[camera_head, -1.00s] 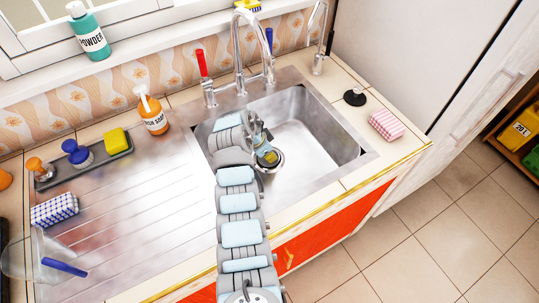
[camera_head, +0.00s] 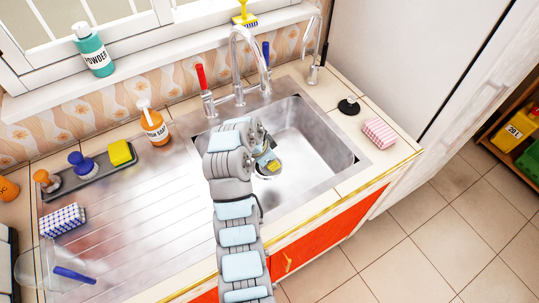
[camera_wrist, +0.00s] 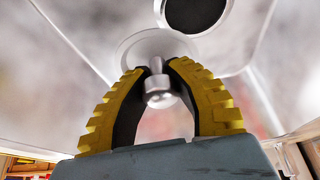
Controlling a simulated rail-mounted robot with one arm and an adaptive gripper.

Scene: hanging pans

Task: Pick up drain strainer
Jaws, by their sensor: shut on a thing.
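The drain strainer is a silvery disc (camera_wrist: 150,45) with a small metal knob (camera_wrist: 160,92) in the wrist view. My gripper (camera_wrist: 160,68) has its two yellow-and-black fingers closed on the knob. The dark round drain hole (camera_wrist: 195,12) shows beside the disc, uncovered. In the head view my gripper (camera_head: 273,164) is inside the sink basin (camera_head: 312,145), low over the drain. The strainer is hard to make out there behind my gripper and arm.
The chrome tap (camera_head: 236,65) and the red-handled tap (camera_head: 202,85) stand behind the basin. A soap bottle (camera_head: 154,125) is at the left. A black plug (camera_head: 348,105) and a pink checked sponge (camera_head: 380,132) lie on the right counter. The basin's right side is clear.

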